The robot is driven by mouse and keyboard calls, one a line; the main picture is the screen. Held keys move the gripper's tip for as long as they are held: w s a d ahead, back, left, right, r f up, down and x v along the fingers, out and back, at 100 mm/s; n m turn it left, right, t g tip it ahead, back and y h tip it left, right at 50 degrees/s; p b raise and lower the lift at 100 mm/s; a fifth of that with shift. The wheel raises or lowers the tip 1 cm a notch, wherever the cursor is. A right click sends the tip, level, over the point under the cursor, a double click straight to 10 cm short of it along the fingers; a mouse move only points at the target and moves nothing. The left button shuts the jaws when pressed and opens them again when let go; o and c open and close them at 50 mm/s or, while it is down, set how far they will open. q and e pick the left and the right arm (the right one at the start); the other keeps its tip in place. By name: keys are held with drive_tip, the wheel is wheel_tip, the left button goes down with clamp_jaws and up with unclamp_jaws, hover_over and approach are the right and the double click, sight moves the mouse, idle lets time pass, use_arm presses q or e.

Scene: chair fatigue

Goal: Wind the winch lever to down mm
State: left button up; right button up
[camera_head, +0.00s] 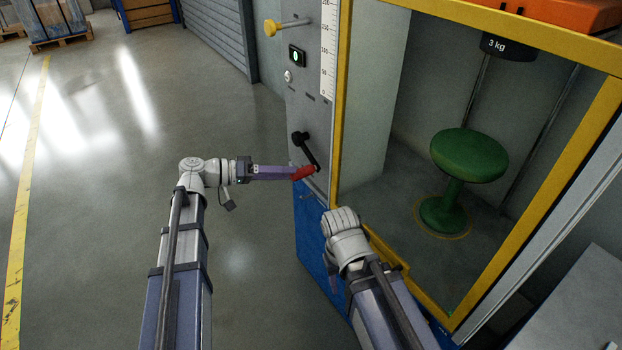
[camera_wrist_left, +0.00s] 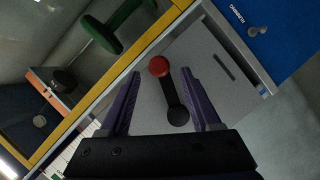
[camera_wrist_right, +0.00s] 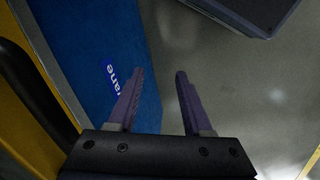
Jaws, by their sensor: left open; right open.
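The winch lever (camera_head: 305,152) is a black crank with a red grip (camera_head: 303,173) on the grey panel of the test machine. It hangs down and to the right from its hub. In the left wrist view the red knob (camera_wrist_left: 159,67) lies between the fingertips of my open left gripper (camera_head: 290,173), with a gap to each finger. I cannot tell whether the fingers reach around it in depth. My right gripper (camera_wrist_right: 160,75) is open and empty near the blue lower cabinet.
A millimetre scale (camera_head: 328,50), a small display (camera_head: 297,56) and a yellow knob (camera_head: 270,27) sit above the lever. Behind the yellow frame (camera_head: 343,100) stands a green stool (camera_head: 468,157) under a 3 kg weight (camera_head: 507,46). Floor to the left is clear.

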sight(310, 174)
use_arm(q)
drive_tip(key=shift+b+x, duration=0.95)
drive_tip(key=shift+x, duration=3.05)
clamp_jaws()
